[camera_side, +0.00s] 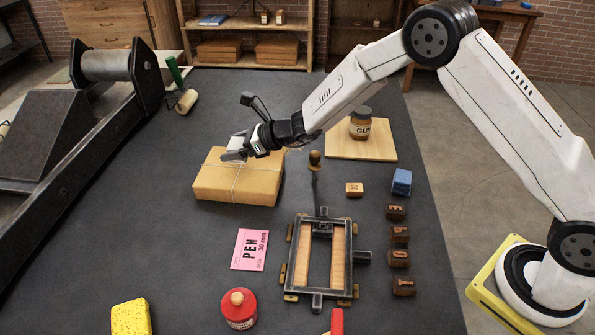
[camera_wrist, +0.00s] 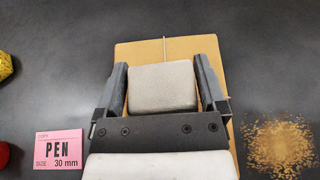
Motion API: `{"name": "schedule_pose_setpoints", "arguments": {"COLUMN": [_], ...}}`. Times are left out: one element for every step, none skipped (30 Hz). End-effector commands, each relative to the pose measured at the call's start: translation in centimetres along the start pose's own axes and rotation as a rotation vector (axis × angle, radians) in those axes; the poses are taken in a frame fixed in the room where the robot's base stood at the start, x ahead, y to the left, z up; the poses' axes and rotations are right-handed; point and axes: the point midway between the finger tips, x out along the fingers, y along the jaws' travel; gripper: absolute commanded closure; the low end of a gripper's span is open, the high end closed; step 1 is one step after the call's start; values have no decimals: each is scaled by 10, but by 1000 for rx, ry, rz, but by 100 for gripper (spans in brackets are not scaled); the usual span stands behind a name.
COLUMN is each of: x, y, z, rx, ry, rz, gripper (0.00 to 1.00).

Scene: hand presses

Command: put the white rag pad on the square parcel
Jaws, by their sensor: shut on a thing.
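The white rag pad (camera_wrist: 162,87) is a pale grey-white block with rounded edges. It sits between the two fingers of my gripper (camera_wrist: 162,66), which is shut on it. In the side view my gripper (camera_side: 237,152) reaches in from the right over the square parcel, and the pad (camera_side: 239,141) shows partly behind the fingers. The square parcel (camera_side: 225,188) is a flat brown package tied with string, lying on the dark table. Its top also shows beneath the pad in the wrist view (camera_wrist: 133,52). I cannot tell whether the pad touches the parcel's top.
A glue jar (camera_side: 360,124) stands on a wooden board (camera_side: 378,150) behind and right. A printing frame (camera_side: 320,258), pink PEN card (camera_side: 250,250), red-lidded pot (camera_side: 239,309) and yellow sponge (camera_side: 131,317) are in front. A large press (camera_side: 75,130) is left. Brown crumbs (camera_wrist: 278,145) lie beside the parcel.

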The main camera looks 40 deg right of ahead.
Motion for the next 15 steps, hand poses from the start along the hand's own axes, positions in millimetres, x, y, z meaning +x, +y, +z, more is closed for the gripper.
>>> {"name": "schedule_pose_setpoints", "arguments": {"x": [3, 4, 6, 8, 9, 11, 12, 13, 14, 15, 15, 16, 16, 16, 16], "y": [-1, -1, -2, -1, -1, -1, -1, -1, -2, -2, -2, -2, -2, -2, -2], "z": [-2, -3, -6, -10, -14, -18, -21, -24, -26, -28, -29, -31, -31, -31, -31], "rx": [0, 1, 1, 1, 1, 1, 1, 1, 1, 1, 0, 0, 0, 0, 0], "ry": [1, 1, 2, 2, 3, 2, 2, 2, 1, 1, 1, 1, 1, 1, 0], "rz": [0, 1, 1, 1, 2, 2, 2, 1, 1, 1, 0, 0, 0, 0, 0], "gripper": [67, 67, 67, 67, 67, 67, 67, 67, 67, 67, 67, 67, 67, 67, 67]}}
